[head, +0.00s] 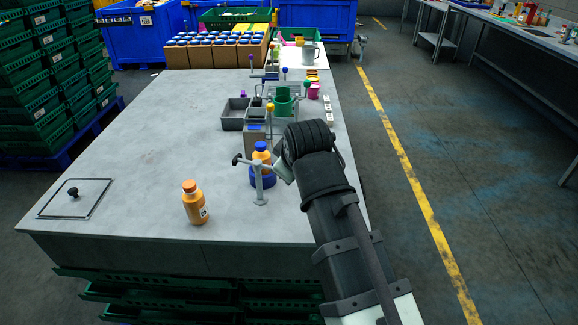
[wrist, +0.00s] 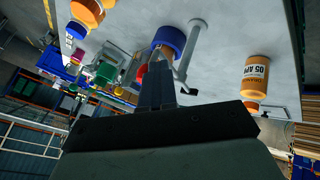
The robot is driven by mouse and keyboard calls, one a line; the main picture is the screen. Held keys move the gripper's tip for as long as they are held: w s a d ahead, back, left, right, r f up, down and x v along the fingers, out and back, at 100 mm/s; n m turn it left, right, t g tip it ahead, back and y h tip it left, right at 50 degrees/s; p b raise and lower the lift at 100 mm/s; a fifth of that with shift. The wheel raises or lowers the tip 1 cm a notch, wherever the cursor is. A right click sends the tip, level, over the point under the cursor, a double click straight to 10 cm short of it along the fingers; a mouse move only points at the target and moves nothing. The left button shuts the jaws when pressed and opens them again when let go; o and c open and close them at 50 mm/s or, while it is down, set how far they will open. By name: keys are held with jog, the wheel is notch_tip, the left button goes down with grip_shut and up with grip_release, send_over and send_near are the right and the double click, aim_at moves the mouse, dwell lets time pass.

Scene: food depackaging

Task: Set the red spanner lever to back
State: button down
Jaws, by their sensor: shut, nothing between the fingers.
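I cannot clearly make out a red spanner lever. A small red patch (wrist: 142,72) shows just left of my fingertips in the wrist view; I cannot tell what it belongs to. My gripper (wrist: 158,72) is shut and empty, its fingers pointing towards a blue round holder (wrist: 170,36). In the head view, my wrist hides the fingertips. The blue holder (head: 262,180) stands near the table's right edge with a blue-capped orange bottle (head: 262,158) in it. A grey post with a black-knobbed lever (head: 260,185) stands in front of it and also shows in the wrist view (wrist: 188,55).
An orange bottle (head: 195,205) stands on the table (head: 140,130) to the front left. A flat hatch with a black knob (head: 75,198) lies at far left. Grey trays (head: 235,114) and a green fixture (head: 283,102) stand behind. The table's left middle is clear.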

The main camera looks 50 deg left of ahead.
jog(key=shift+w, duration=0.15)
jog(key=s+d+r, duration=0.5)
jog(key=d+r, duration=0.2)
jog(key=d, duration=0.1)
jog(key=shift+s+d, duration=0.2)
dwell(0.3)
